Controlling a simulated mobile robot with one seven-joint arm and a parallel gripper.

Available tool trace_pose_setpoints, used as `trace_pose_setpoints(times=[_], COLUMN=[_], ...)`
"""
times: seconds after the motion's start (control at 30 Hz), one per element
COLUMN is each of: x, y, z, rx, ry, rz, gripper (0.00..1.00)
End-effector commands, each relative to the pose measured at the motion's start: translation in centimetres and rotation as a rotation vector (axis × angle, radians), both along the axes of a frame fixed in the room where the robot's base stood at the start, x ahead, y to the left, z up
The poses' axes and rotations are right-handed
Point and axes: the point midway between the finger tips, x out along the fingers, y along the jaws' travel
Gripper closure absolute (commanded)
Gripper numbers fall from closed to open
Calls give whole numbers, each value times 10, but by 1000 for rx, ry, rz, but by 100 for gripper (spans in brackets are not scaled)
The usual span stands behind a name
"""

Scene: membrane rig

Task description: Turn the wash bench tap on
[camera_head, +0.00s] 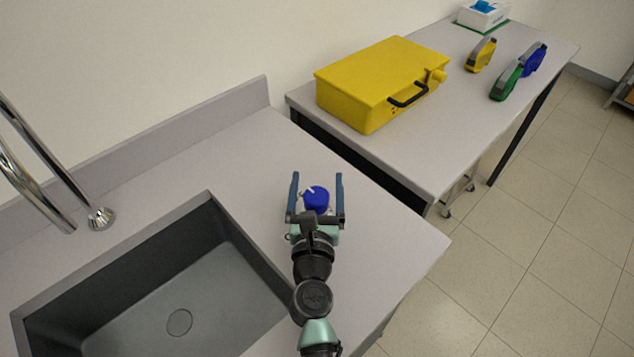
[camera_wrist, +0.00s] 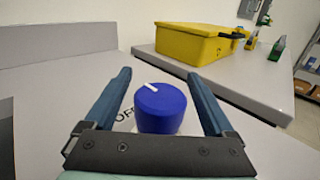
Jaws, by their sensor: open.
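The tap knob (camera_head: 317,196) is a blue round knob on the wash bench top, right of the sink. It also shows in the wrist view (camera_wrist: 160,110), with a white pointer line on its top pointing to the upper left. Letters reading "OF", partly hidden, are on the plate at its left. My gripper (camera_head: 317,178) is open, with one finger on each side of the knob and gaps on both sides. The chrome spout (camera_head: 40,195) stands at the left, cut off by the picture edge. No water shows over the sink (camera_head: 210,285).
A yellow case (camera_head: 370,85) with a black handle stands on the neighbouring table (camera_head: 440,150). Yellow (camera_head: 481,55), green (camera_head: 506,82) and blue (camera_head: 534,58) handheld items lie beyond it, and a white box (camera_head: 483,14) is at the back. The bench top around the knob is clear.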

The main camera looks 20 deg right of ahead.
Motion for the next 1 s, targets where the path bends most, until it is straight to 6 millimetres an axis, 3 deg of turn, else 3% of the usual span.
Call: trace_pose_setpoints(times=[0.23,0.27,0.73,1.0], x=[1,1,0,1], y=[-1,-1,0,0], z=[0,0,0,1], rx=[-1,-1,-1,-2], ry=[0,0,0,1], rz=[0,0,0,34], gripper=[11,15,97,97])
